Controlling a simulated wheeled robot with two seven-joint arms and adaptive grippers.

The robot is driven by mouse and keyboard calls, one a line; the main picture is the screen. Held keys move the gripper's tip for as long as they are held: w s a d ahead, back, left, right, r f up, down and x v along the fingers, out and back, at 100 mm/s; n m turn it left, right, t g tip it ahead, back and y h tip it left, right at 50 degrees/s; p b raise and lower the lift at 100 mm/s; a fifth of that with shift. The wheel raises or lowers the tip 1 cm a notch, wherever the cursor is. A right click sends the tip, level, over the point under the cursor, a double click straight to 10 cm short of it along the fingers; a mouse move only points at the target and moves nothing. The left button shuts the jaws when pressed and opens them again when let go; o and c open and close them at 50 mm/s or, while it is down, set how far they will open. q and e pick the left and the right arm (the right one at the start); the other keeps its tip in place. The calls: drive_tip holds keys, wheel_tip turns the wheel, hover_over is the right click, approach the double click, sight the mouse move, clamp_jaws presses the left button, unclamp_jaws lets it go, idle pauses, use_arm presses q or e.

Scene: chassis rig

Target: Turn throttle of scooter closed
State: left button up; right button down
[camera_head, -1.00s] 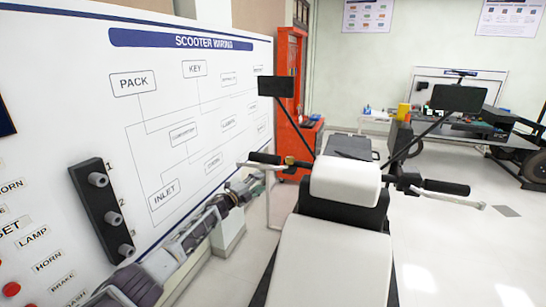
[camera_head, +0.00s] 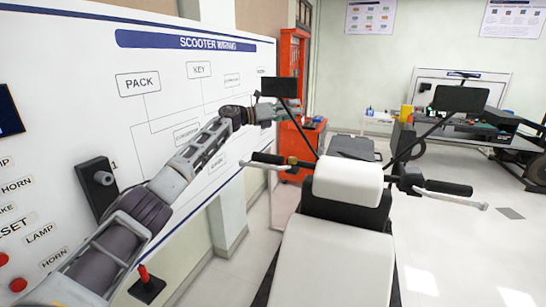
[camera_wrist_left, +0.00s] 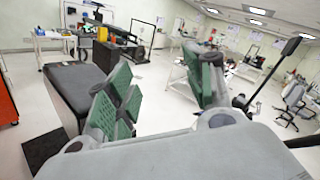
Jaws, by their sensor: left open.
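The scooter has a white front body (camera_head: 347,183) and a handlebar with two black grips. The right-hand black grip (camera_head: 449,187) has a silver lever beside it. The left-hand black grip (camera_head: 267,158) also has a lever. I cannot tell from the pictures how far the throttle is turned. My left gripper (camera_head: 268,113) is raised above the left-hand grip, near the left mirror, and touches neither grip as far as I can see. In the left wrist view its green-padded fingers (camera_wrist_left: 160,88) are spread apart with nothing between them. My right gripper is not in view.
The wiring panel (camera_head: 150,60) stands along the left, behind my left arm. The scooter's left mirror (camera_head: 278,87) and right mirror (camera_head: 460,98) stick up on stalks. A red cabinet (camera_head: 293,70) stands behind.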

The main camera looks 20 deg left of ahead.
use_arm(q)
drive_tip(key=s+d+m+g+y, duration=0.1)
drive_tip(key=s+m+g, duration=0.25)
drive_tip(key=m, duration=0.25)
drive_tip(key=m+g+y, duration=0.5)
drive_tip(key=m+y, duration=0.4)
drive_tip(key=y, duration=0.1)
approach(268, 155)
wheel_tip(268, 155, up, 3)
drive_tip(key=a, duration=0.2)
drive_tip(key=shift+s+d, duration=0.1)
drive_tip(key=shift+s, duration=0.35)
drive_tip(key=shift+f, duration=0.1)
drive_tip(key=shift+d+p+x, duration=0.15)
drive_tip(key=shift+p+x, duration=0.1)
drive_tip(key=shift+x, duration=3.15)
drive_tip(key=shift+d+p+x, duration=0.1)
drive_tip(key=shift+p+x, duration=0.1)
drive_tip(key=shift+x, duration=3.2)
drive_tip(key=shift+c, duration=0.2)
drive_tip(key=shift+w, duration=0.1)
drive_tip(key=c, duration=1)
